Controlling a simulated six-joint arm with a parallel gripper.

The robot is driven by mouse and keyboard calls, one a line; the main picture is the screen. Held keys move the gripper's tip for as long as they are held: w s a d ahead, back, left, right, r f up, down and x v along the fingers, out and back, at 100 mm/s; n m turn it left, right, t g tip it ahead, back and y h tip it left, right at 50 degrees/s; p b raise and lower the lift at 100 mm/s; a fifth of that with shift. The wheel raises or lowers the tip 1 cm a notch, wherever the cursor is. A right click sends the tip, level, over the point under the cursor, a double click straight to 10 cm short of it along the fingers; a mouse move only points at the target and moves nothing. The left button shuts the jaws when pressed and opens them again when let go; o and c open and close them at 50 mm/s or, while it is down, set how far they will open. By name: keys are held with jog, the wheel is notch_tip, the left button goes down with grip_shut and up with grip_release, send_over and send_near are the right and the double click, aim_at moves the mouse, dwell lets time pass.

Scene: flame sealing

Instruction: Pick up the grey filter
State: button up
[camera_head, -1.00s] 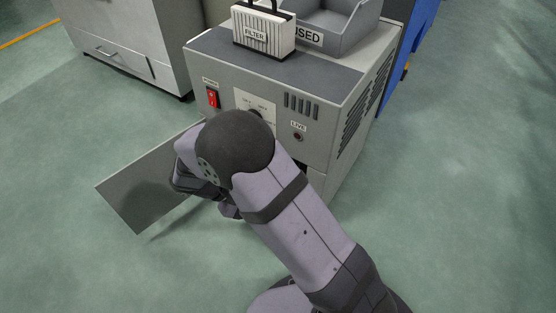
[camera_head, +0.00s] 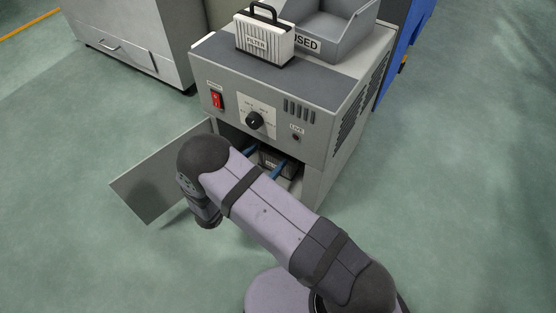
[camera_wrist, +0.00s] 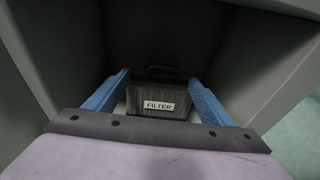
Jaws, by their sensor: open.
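A dark grey filter (camera_head: 277,160) stands upright inside the open lower compartment of the grey machine. It also shows in the wrist view (camera_wrist: 160,98), with a white FILTER label on its front and a handle on top. My gripper (camera_head: 264,160) reaches into the compartment. Its two blue fingers are apart, one on each side of the filter; in the wrist view, my gripper (camera_wrist: 160,79) is open. I cannot tell whether the fingers touch the filter. The forearm hides part of the compartment's lower front.
A white filter (camera_head: 263,42) with a black handle stands on the machine top, beside a grey bin (camera_head: 335,30) marked USED. The compartment door (camera_head: 160,175) hangs open at left. Compartment walls (camera_wrist: 65,50) closely flank the gripper. The floor at right is clear.

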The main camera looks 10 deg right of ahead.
aim_at(276, 155)
jog(key=shift+w+d+f, duration=0.15)
jog(key=shift+w+d, duration=0.15)
jog(key=shift+d, duration=0.05)
jog(key=b+x, duration=0.3)
jog(key=shift+d+f+b, duration=0.1)
jog(key=shift+d+b, duration=0.3)
jog(key=shift+d, duration=0.1)
jog(key=shift+w+d, duration=0.5)
jog(key=c, duration=1.6)
jog(key=shift+o, duration=0.2)
jog(key=shift+a+r, duration=0.1)
jog(key=shift+r, duration=0.25)
